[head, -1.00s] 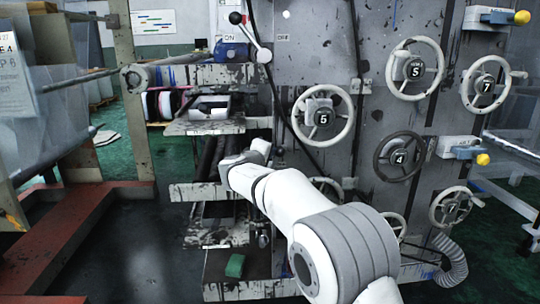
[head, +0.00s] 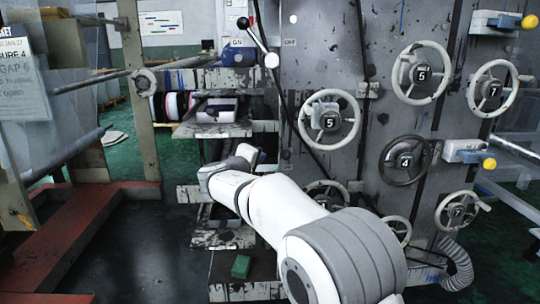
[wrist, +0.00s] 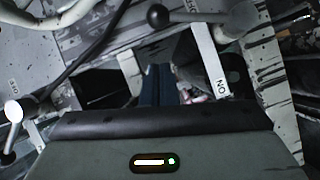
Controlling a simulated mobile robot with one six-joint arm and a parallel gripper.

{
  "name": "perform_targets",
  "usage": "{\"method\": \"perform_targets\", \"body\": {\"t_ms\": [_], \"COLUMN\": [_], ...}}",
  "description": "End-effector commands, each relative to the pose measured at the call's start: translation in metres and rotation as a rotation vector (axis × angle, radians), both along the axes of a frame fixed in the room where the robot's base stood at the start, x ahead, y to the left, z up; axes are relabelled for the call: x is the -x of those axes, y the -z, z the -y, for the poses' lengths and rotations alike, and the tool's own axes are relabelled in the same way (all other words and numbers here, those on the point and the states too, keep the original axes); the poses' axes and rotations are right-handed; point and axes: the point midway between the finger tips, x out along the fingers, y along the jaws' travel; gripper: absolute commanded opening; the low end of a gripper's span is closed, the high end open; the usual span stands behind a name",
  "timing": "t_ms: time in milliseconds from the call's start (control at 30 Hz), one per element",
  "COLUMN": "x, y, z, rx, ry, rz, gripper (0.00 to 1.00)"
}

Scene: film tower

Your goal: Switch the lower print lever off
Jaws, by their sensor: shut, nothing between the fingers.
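In the wrist view a lever with a black ball knob (wrist: 158,16) lies near the top. I cannot tell for certain whether this is the lower print lever. In the head view the upper lever (head: 257,40) shows a black knob up and left, between ON and OFF labels. The lower lever is not clear there, with my arm in front of that area. My gripper (wrist: 158,85) is shut and empty, its dark fingers below and apart from the black knob.
Several handwheels (head: 330,121) stick out of the grey panel at right. Ink-stained shelves (head: 222,130) stand left of it, with a green block (head: 241,266) low down. A red frame (head: 75,230) lies at left, with open dark floor between.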

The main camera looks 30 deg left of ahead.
Motion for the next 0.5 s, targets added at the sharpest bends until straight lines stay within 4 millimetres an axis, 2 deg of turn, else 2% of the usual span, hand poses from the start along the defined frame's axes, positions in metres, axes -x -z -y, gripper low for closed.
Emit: {"method": "perform_targets", "body": {"t_ms": [33, 200, 333, 500], "x": [0.013, 0.041, 0.053, 0.057], "y": [-0.004, -0.006, -0.007, -0.006], "z": [0.0, 0.002, 0.003, 0.004], "rx": [0.001, 0.001, 0.001, 0.0], "ry": [-0.006, -0.004, -0.003, -0.001], "rz": [-0.001, -0.001, -0.001, -0.001], "gripper": [0.0, 0.0, 0.0, 0.0]}}
